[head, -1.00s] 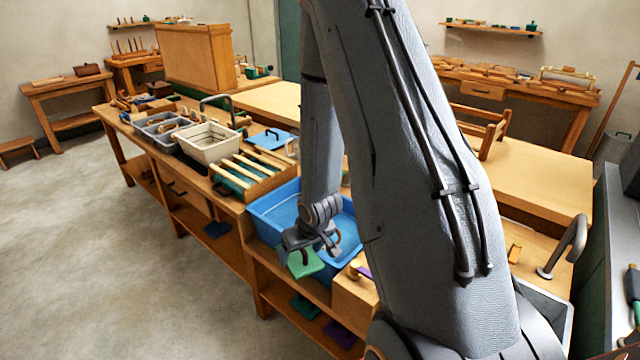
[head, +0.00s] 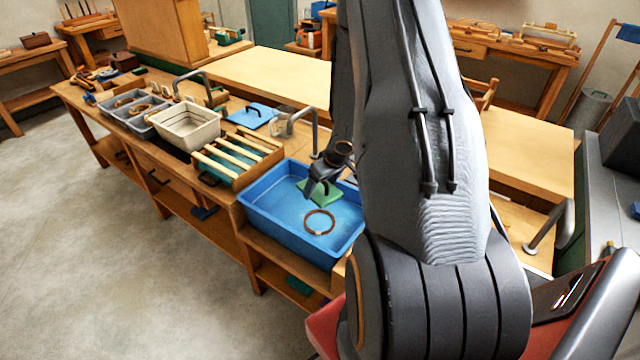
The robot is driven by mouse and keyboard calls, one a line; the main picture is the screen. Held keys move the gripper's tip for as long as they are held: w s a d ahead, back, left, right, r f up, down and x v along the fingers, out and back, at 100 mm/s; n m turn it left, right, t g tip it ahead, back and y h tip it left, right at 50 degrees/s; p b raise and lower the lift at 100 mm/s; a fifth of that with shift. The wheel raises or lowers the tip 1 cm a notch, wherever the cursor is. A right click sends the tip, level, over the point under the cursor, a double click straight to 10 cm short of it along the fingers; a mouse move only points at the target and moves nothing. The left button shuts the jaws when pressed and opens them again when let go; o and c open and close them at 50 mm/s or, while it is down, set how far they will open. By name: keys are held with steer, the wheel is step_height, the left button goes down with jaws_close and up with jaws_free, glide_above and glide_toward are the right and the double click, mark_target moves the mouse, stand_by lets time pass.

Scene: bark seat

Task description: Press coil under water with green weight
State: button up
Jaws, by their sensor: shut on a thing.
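A brown ring-shaped coil (head: 319,222) with a small pale tag lies in the blue water basin (head: 270,222), in its near right part. My gripper (head: 322,186) is over the far right part of the basin, shut on the green weight (head: 318,193), a flat square plate. The weight is behind the coil in the picture and does not cover it. I cannot tell whether the weight touches the water.
A slatted rack (head: 238,158) stands left of the basin, then a cream tub (head: 188,126) and grey trays (head: 130,110). A blue lidded piece (head: 250,116) and a curved tap-like pipe (head: 312,128) are behind the basin.

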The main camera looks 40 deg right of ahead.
steer(key=shift+f+b, duration=2.65)
steer(key=shift+b, duration=0.9)
steer(key=shift+f+b, duration=6.8)
steer(key=shift+f, duration=1)
steer(key=o, duration=1.6)
steer(key=shift+s, duration=0.1)
steer(key=shift+o, duration=0.4)
